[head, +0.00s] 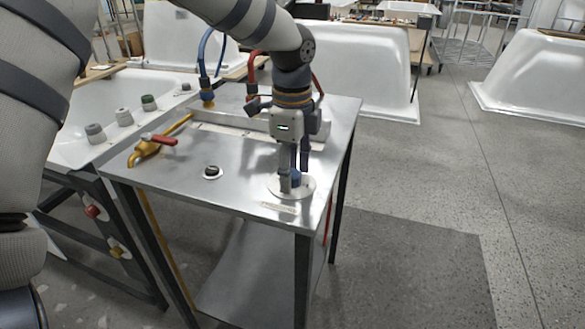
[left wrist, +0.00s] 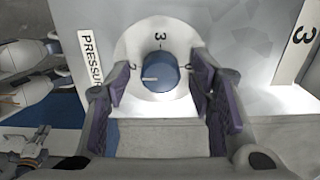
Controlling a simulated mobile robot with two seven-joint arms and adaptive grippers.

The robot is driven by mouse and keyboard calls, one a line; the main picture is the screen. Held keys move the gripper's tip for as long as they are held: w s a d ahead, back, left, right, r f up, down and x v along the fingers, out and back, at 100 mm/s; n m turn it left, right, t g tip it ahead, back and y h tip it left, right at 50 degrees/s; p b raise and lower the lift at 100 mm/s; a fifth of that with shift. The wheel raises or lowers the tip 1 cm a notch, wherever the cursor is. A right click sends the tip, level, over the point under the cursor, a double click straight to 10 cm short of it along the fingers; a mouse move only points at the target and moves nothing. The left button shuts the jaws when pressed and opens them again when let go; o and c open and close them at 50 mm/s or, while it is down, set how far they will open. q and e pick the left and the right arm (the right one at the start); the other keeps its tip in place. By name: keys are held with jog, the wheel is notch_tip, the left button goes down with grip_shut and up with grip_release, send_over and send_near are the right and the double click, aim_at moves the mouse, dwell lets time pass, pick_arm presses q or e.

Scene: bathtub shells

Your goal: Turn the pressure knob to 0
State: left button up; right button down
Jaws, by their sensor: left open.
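The pressure knob is a blue round knob (left wrist: 158,72) on a white dial plate (left wrist: 130,48) beside a "PRESSURE" label (left wrist: 91,55). A "3" stands at the plate's top in the left wrist view, and the knob's white line points left. In the head view, the white plate (head: 306,190) lies on the metal table, with the blue knob (head: 296,176) partly hidden by my left gripper (head: 294,178). My left gripper, also in the left wrist view (left wrist: 161,80), is open. Its fingers are on either side of the knob, with gaps visible. My right gripper is not in view.
A small black knob (head: 212,171) sits left of the dial on the metal table (head: 240,192). A red-handled valve (head: 160,140) on yellow pipe and a blue hose (head: 204,60) stand farther left.

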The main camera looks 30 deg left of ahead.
pick_arm(q)
jog(key=c, duration=1.2)
jog(key=shift+o, duration=0.2)
jog(key=shift+r, duration=0.1)
